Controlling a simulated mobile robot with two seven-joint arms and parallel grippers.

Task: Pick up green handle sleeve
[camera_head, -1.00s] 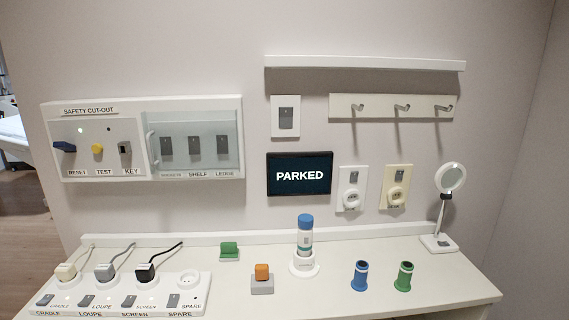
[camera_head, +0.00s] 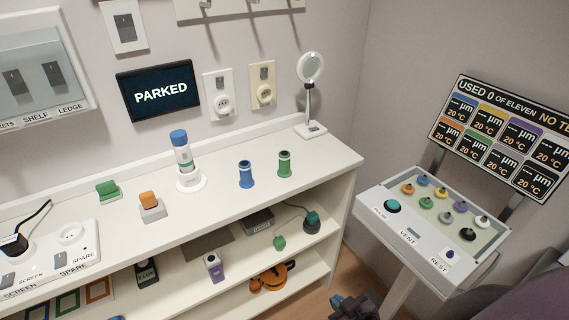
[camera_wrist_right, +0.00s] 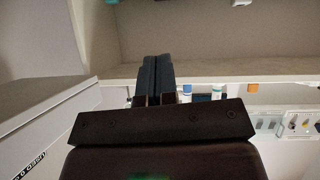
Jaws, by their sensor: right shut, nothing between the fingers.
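A green sleeve (camera_head: 284,163), a short upright cylinder with a pale band near its top, stands on the white counter (camera_head: 325,165) near its right end in the head view. A similar blue sleeve (camera_head: 246,174) stands just left of it. My right gripper (camera_head: 352,304) is dark and shows at the bottom edge of the head view, low in front of the shelves and well apart from the green sleeve. In the right wrist view its two dark fingers (camera_wrist_right: 156,80) are together with nothing between them. My left gripper is not in view.
A control panel (camera_head: 440,215) on a post stands at the right. Shelves below hold a green knob-like object (camera_head: 279,242) and other items.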

